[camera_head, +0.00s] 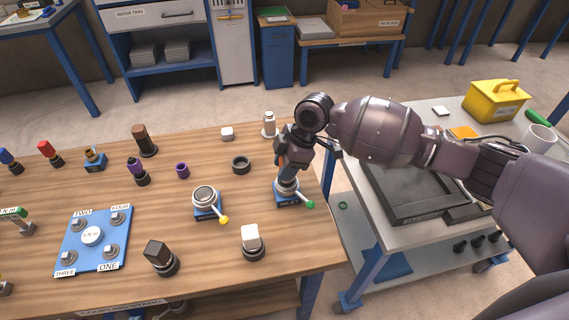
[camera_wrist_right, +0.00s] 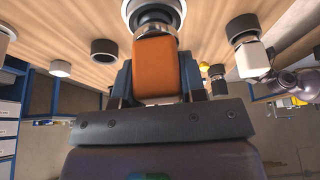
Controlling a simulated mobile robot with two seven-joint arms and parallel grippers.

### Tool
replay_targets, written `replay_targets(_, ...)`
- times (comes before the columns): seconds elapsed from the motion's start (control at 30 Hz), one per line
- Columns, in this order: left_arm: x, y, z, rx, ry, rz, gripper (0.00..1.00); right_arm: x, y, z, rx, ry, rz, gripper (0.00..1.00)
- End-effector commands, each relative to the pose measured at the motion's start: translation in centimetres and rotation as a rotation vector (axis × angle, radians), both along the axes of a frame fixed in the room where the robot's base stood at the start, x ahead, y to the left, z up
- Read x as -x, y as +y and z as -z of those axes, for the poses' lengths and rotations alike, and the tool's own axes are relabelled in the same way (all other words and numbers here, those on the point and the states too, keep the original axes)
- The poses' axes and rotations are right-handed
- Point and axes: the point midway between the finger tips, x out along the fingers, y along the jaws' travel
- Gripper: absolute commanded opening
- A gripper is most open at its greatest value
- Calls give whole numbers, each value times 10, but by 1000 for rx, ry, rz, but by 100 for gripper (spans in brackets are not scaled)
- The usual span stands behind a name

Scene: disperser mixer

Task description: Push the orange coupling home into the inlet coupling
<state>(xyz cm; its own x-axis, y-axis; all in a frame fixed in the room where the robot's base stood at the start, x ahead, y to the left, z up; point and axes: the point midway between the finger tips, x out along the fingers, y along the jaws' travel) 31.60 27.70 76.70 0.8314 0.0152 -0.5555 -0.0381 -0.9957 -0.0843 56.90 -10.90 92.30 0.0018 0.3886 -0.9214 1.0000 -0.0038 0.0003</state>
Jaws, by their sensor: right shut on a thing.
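The orange coupling (camera_wrist_right: 155,68) is a blocky orange piece with a dark and metal collar at its far end. My right gripper (camera_wrist_right: 156,85) is shut on it, one finger on each side. In the head view my right gripper (camera_head: 288,166) points down over a grey round coupling (camera_head: 288,186) on a blue base with a green-tipped lever, seemingly the inlet coupling. The orange coupling is hidden there by the gripper. In the wrist view its collar lies at the pale ring (camera_wrist_right: 135,14) of that coupling. How deep it sits cannot be told. My left gripper is out of view.
A similar coupling with a yellow-tipped lever (camera_head: 206,197) stands to the left. A dark ring (camera_head: 241,164), a white-topped piece (camera_head: 250,240) and a pale bottle-like piece (camera_head: 269,124) are nearby. The wooden table (camera_head: 318,236) ends just right of the gripper.

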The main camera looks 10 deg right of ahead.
Motion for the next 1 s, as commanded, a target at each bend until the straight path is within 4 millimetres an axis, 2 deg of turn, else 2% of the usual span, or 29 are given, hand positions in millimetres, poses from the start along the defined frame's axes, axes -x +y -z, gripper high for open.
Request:
replay_targets(0.7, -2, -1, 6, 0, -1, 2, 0, 0, 0, 15, -1, 1, 0, 4)
replay_targets(0.73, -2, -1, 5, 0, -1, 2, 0, 0, 0, 14, -1, 1, 0, 41)
replay_targets(0.9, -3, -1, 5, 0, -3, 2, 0, 0, 0, 14, 0, 0, 0, 67)
replay_targets(1.0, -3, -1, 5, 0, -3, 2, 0, 0, 0, 14, 0, 0, 0, 68)
